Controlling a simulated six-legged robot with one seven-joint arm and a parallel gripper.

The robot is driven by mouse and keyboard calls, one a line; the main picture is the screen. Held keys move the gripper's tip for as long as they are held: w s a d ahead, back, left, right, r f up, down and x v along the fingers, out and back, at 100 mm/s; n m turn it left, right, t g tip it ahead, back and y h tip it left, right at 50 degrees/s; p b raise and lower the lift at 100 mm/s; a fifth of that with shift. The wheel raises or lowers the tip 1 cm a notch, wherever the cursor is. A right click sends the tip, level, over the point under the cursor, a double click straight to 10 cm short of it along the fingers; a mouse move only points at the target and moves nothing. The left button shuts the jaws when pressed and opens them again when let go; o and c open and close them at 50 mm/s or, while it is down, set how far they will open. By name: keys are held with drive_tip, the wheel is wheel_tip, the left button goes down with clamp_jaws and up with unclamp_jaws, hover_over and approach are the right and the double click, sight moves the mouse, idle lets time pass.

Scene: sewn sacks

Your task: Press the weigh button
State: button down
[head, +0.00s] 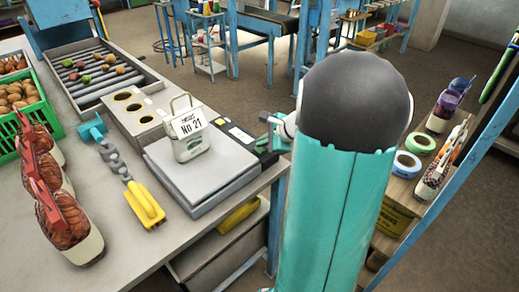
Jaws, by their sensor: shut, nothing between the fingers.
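A bench scale with a flat grey platform (205,180) stands on the grey table. A small white sack with a handle and a "No 21" tag (189,142) stands upright on it. The scale's dark control panel (241,136) with a pale label lies along its far right side. I cannot make out the weigh button; it may be hidden by my arm or too small to see. My gripper (268,123) shows small at the panel's right end, partly hidden behind my large teal arm link. It looks shut and empty; I cannot tell whether it touches the panel.
A yellow-handled tool (145,203) lies left of the scale. Filled net sacks with red clips (68,222) and a green crate (27,112) stand at the left. A roller tray (96,76) is behind. Tape rolls (407,164) sit on the right shelf.

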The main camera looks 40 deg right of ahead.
sight(263, 150)
drive_tip(key=shift+f, duration=0.65)
idle(0.7)
drive_tip(key=shift+r, duration=0.9)
drive_tip(key=shift+r, duration=2.5)
